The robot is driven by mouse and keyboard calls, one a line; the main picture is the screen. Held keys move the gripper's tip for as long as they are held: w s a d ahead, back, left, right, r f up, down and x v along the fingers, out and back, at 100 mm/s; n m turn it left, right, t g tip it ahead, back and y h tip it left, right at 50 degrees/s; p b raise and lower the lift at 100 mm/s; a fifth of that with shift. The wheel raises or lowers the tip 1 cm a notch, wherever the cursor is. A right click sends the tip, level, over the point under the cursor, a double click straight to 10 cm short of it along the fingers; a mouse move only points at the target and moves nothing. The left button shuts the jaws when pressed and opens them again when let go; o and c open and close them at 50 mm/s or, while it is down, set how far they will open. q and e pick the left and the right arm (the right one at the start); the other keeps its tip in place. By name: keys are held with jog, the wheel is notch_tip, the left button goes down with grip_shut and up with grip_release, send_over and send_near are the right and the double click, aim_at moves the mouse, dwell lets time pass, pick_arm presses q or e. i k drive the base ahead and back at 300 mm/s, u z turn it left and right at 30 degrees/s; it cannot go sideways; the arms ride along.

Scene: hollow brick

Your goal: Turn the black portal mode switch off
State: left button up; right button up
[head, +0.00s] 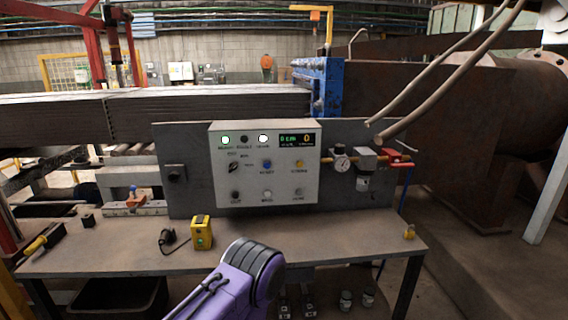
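A light grey control box (285,190) stands on the bench's back panel. A small black rotary selector (233,168) sits at its left, with small labels around it that I cannot read. A separate black switch box (174,173) with a knob is on the dark panel left of the control box. I cannot tell from the lettering which one is the portal mode switch, nor read either position. Neither gripper shows. Only a purple and black link of my arm shows at the bottom centre, in front of the bench edge.
The bench (120,243) carries a yellow device (200,232), a black cable piece (172,240) and a small yellow padlock-like item (409,231). A gauge (340,162) and red-handled valve (397,160) are right of the box.

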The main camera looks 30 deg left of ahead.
aim_at(233, 166)
jog(key=u, duration=0.2)
jog(key=i, duration=1.05)
jog(key=u, duration=0.65)
